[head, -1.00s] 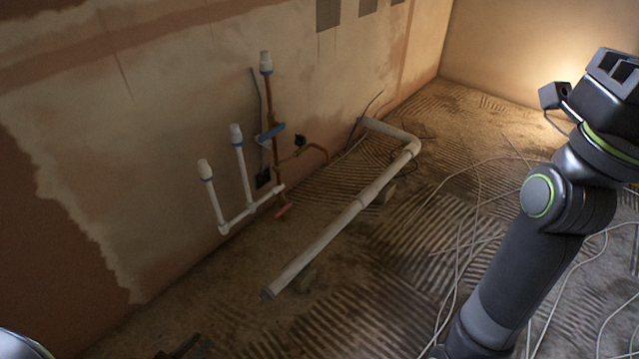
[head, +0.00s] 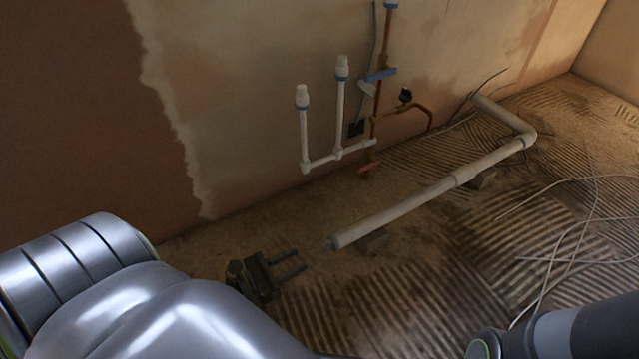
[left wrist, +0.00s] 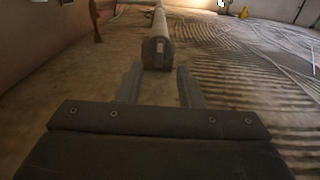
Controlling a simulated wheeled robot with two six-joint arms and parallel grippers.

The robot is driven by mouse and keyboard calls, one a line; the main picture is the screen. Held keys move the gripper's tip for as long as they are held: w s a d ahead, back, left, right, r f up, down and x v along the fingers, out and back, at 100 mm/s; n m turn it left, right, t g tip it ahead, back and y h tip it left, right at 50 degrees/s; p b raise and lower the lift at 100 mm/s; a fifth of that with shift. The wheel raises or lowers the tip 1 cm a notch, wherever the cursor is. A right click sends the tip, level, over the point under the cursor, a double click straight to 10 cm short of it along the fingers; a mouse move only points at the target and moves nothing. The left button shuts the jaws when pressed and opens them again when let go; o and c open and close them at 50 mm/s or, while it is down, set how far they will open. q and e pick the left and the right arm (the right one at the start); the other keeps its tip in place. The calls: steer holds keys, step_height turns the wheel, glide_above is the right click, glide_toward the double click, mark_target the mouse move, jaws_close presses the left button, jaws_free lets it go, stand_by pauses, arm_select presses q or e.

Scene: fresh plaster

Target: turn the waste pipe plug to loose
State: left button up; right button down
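The waste pipe (head: 405,207) is a long grey-white pipe lying low along the floor, propped on small blocks. Its plug (head: 332,243) closes the near end. In the left wrist view the plug (left wrist: 158,48) faces me, with a raised upright grip in its middle. My left gripper (head: 294,262) is open and empty, a short way left of the plug and apart from it. In the left wrist view its two fingers (left wrist: 160,88) stand apart, with the plug ahead, between and beyond their tips. My right gripper is out of view; only part of that arm shows at lower right.
White capped pipes (head: 322,125) and a copper pipe (head: 377,110) with a blue clip stand against the plastered wall behind. Loose pale cables (head: 560,230) lie on the ridged floor at right. The floor just before the plug is clear.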

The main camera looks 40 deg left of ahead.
mark_target(324, 246)
arm_select(q)
steer(key=b+x, duration=0.1)
steer(key=x, duration=0.7)
steer(key=shift+b, duration=0.35)
steer(key=shift+c, duration=0.3)
jaws_close()
